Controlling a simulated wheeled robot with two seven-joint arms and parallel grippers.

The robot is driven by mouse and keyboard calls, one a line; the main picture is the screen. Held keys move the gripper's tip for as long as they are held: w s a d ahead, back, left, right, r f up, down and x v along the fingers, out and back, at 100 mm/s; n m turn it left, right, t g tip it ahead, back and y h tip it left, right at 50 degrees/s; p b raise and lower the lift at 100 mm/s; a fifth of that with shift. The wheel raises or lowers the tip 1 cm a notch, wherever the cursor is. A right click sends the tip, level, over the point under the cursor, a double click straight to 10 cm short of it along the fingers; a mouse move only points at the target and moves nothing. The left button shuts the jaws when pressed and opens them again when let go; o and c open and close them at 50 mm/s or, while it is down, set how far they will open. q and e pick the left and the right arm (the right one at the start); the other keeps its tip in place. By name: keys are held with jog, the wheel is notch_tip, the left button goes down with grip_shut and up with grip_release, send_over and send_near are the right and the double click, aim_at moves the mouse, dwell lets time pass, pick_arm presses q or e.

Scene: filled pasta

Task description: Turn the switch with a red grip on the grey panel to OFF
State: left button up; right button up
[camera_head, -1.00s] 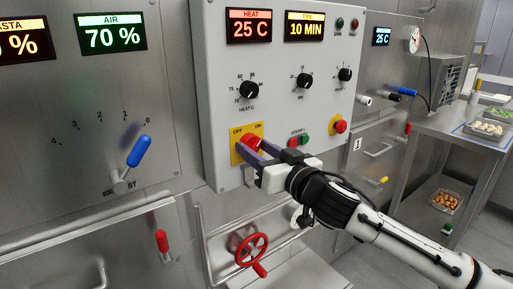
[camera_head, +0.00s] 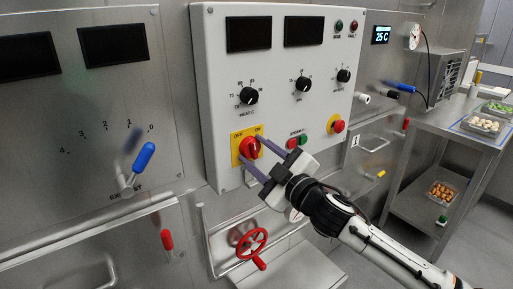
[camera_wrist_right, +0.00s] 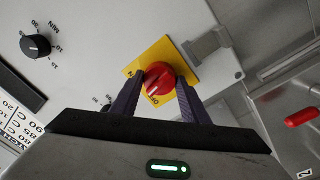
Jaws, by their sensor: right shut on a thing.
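The switch with a red grip (camera_head: 250,147) sits on a yellow plate (camera_head: 236,152) low on the grey panel (camera_head: 222,80). OFF is printed at the plate's upper left and ON at its upper right. My right gripper (camera_head: 258,157) reaches in from the lower right, with its fingers at the grip. In the right wrist view the red grip (camera_wrist_right: 159,77) lies between the two dark fingers of my right gripper (camera_wrist_right: 160,88), which is shut on it. A white mark on the grip points toward a label too small to read surely. My left gripper is not in view.
A blue lever (camera_head: 143,157) stands out on the left. A red handwheel (camera_head: 251,243) is below. The panel's displays (camera_head: 248,34) are dark.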

jog(key=n+p, duration=0.1)
jog(key=n, duration=0.3)
jog(key=shift+n+y+p, duration=0.3)
jog(key=shift+n+p, duration=0.3)
jog(key=shift+n, duration=1.2)
jog(key=o, duration=1.1)
jog(key=shift+c, duration=0.2)
jog(key=v, duration=1)
jog(key=shift+d+b, duration=0.2)
jog(key=shift+b, duration=0.2)
jog(key=shift+s, duration=0.1)
